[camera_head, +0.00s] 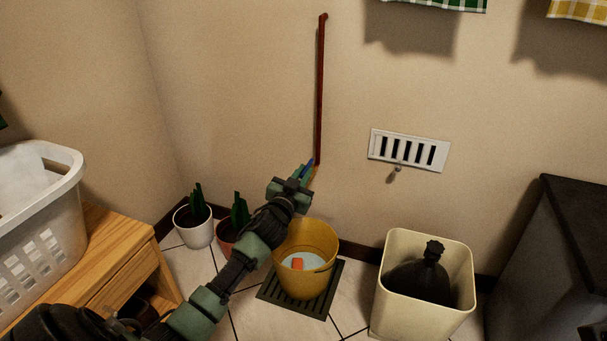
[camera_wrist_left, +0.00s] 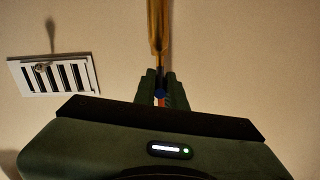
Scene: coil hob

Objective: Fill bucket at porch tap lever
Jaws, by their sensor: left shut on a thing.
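The yellow bucket (camera_head: 322,246) stands upright on a dark slatted grate below the pipe. A pale blue surface that looks like water (camera_head: 313,262) shows inside it, with a small orange-red thing (camera_head: 297,264). A red-brown pipe (camera_head: 320,90) runs down the wall to the tap. My left gripper (camera_head: 306,172) is at the pipe's lower end, above the bucket, shut on the blue tap lever (camera_head: 309,163). The lever also shows between the fingers in the left wrist view (camera_wrist_left: 159,94). The gripper hides most of the tap. My right gripper is not in view.
A cream bin (camera_head: 386,290) with a black bag stands right of the grate (camera_head: 325,301). Two potted plants (camera_head: 198,228) stand to the left. A wooden cabinet (camera_head: 98,245) with a white basket (camera_head: 45,225) is at the far left. A white vent (camera_head: 408,149) is on the wall.

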